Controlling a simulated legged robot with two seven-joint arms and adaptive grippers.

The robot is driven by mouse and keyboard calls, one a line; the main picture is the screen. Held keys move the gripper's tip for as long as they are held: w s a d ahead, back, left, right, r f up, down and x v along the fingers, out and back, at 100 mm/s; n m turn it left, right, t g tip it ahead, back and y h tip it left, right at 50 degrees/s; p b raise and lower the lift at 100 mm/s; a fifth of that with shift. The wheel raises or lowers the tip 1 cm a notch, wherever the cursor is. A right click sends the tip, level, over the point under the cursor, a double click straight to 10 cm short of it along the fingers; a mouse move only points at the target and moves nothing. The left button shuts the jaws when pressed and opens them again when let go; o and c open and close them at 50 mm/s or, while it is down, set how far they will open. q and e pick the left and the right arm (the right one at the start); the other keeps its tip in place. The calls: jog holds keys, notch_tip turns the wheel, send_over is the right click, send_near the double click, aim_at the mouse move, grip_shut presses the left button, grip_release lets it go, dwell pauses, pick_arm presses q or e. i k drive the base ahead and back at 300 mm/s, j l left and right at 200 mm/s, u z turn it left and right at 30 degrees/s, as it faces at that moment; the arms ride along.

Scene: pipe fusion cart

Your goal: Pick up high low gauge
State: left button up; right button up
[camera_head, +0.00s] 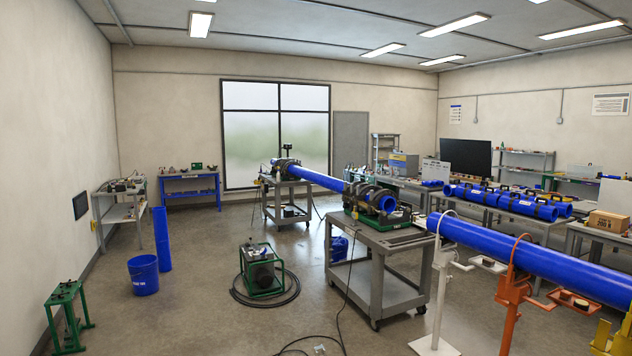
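I cannot make out a high low gauge in the head view; small items on the benches are too small to tell apart. The nearest cart (366,242) is grey and carries a pipe fusion machine (374,200) with dark clamps on a green base. A long blue pipe (318,178) runs from it to a second machine (285,168) on a cart farther back. Neither of my grippers is in view.
A green-framed power unit (262,270) with a coiled hose stands on the floor. Another blue pipe (530,252) rests on stands, including an orange one (513,278), at right. A blue bucket (143,275) stands at left. The left-centre floor is mostly clear.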

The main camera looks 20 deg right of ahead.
aim_at(354, 215)
jog(key=z, duration=1)
jog(key=i+z, duration=0.15)
jog(key=i, duration=1.05)
jog(key=i+z, duration=0.15)
jog(key=i, duration=1)
jog(key=i+u, duration=0.1)
jog(key=i, duration=0.6)
jog(key=i+l, duration=0.15)
jog(key=i, duration=0.55)
jog(key=i+l+u, duration=0.15)
jog(key=i, duration=0.55)
jog(key=i+j+u, duration=0.15)
jog(key=i+u, duration=0.3)
jog(key=i, duration=0.25)
jog(key=i+u, duration=0.45)
jog(key=i, duration=0.25)
